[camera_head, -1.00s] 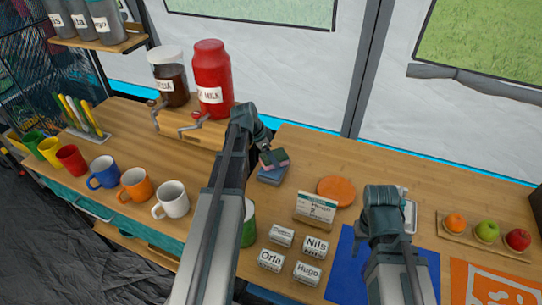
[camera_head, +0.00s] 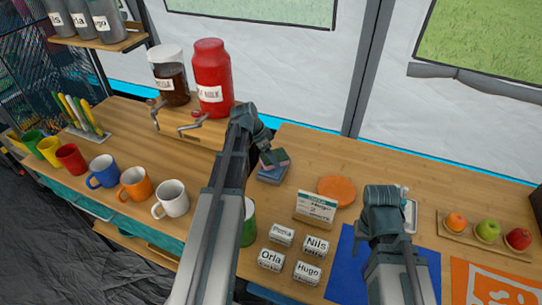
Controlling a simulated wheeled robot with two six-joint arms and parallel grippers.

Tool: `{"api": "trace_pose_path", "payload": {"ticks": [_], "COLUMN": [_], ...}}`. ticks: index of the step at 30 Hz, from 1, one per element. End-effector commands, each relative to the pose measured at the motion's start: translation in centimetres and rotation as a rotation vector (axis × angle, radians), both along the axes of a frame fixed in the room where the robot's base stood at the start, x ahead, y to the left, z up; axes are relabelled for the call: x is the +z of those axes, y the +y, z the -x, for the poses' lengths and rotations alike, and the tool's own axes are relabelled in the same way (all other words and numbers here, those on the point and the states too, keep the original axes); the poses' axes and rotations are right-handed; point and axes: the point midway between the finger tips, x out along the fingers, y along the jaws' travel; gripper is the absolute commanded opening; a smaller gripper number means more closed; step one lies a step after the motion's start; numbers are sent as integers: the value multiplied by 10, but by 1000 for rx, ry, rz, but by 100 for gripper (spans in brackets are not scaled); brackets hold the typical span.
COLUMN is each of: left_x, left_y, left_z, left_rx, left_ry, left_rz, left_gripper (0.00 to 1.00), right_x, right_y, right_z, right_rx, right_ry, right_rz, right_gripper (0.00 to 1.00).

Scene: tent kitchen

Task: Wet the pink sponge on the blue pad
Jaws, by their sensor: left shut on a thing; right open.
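The blue pad (camera_head: 271,175) lies on the wooden counter just right of my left arm. My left gripper (camera_head: 272,157) is shut on the pink sponge (camera_head: 277,162) and holds it at the blue pad. Only a thin pink edge of the sponge shows. I cannot tell whether it presses on the pad or is just above it. My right gripper (camera_head: 398,196) is at the right, over the back of the blue mat, its jaws mostly hidden by its own wrist.
A name card (camera_head: 316,208), an orange disc (camera_head: 336,190) and several labelled blocks (camera_head: 316,246) stand right of my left arm. A green mug (camera_head: 249,222) is close beside it. A blue mat (camera_head: 345,270) and a fruit tray (camera_head: 450,248) lie to the right. Mugs (camera_head: 171,198) line the left.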

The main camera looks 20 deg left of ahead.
Motion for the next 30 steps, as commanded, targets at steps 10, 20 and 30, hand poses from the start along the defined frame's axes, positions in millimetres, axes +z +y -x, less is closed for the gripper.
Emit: {"api": "trace_pose_path", "payload": {"ticks": [10, 20, 30], "left_x": [-5, -8, -12], "left_y": [0, 0, 0], "left_z": [0, 0, 0], "left_rx": [0, 0, 0], "left_ry": [0, 0, 0], "left_rz": [0, 0, 0], "left_gripper": [35, 35, 35], "right_x": [-5, -8, -12], "right_y": [0, 0, 0], "right_z": [0, 0, 0], "right_rx": [0, 0, 0], "right_ry": [0, 0, 0], "right_rz": [0, 0, 0], "right_gripper": [50, 50, 50]}}
